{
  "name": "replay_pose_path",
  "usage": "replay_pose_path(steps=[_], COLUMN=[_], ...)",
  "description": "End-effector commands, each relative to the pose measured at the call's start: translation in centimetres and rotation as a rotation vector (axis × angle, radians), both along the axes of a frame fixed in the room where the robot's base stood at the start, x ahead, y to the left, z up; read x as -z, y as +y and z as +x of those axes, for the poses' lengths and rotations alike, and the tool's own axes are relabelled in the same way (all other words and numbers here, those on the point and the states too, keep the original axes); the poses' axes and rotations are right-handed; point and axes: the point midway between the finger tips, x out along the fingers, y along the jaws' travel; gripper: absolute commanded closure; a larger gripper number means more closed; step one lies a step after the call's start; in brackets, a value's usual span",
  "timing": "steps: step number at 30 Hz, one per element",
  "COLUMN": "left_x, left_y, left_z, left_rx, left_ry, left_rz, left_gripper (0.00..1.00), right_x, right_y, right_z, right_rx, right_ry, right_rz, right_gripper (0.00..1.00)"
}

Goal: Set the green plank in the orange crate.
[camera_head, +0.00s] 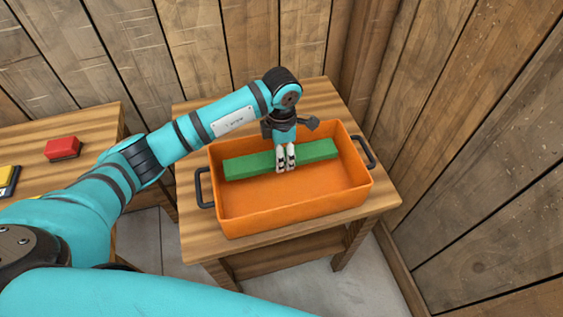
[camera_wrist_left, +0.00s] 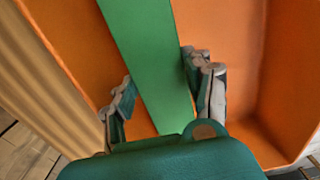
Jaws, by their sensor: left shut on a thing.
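The green plank (camera_head: 250,164) is long and lies lengthwise within the walls of the orange crate (camera_head: 290,217), towards its back side. I cannot tell whether it touches the crate floor. My left gripper (camera_head: 286,168) points down into the crate and is shut on the plank near its middle. In the left wrist view the plank (camera_wrist_left: 150,50) runs between the two fingers (camera_wrist_left: 160,92), with orange crate surfaces (camera_wrist_left: 228,30) on both sides. The fingers hide a small part of the plank in the head view. My right gripper is not in view.
The crate has dark handles at both ends and stands on a small wooden table (camera_head: 195,236). A second table (camera_head: 75,128) at the left holds a red block (camera_head: 62,148) and a yellow and black thing (camera_head: 8,178). Wooden plank walls stand close behind and at the right.

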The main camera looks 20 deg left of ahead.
Motion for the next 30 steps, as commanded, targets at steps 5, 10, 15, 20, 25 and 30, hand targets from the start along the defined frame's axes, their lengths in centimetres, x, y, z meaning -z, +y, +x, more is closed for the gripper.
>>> replay_pose_path(steps=[5, 10, 15, 20, 25, 30], left_x=[2.0, 4.3, 4.4, 4.8, 4.7, 4.7], left_y=[0.0, 0.0, 0.0, 0.0, 0.0, 0.0], left_z=[-0.1, -0.1, 0.0, 0.0, 0.0, 0.0], left_rx=[0.0, 0.0, 0.001, 0.001, 0.001, 0.0], left_ry=[0.004, 0.001, -0.001, -0.001, 0.001, 0.001], left_rz=[0.0, 0.0, 0.001, 0.001, 0.001, 0.001], left_gripper=[0.88, 0.88, 0.88, 0.88, 0.39, 0.39], right_x=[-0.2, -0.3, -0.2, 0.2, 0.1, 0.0], right_y=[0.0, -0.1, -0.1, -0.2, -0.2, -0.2], right_z=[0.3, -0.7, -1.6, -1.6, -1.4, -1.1], right_rx=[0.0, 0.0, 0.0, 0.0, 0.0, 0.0], right_ry=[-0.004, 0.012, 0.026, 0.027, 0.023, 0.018], right_rz=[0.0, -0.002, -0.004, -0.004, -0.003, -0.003], right_gripper=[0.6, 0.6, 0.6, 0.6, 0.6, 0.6])
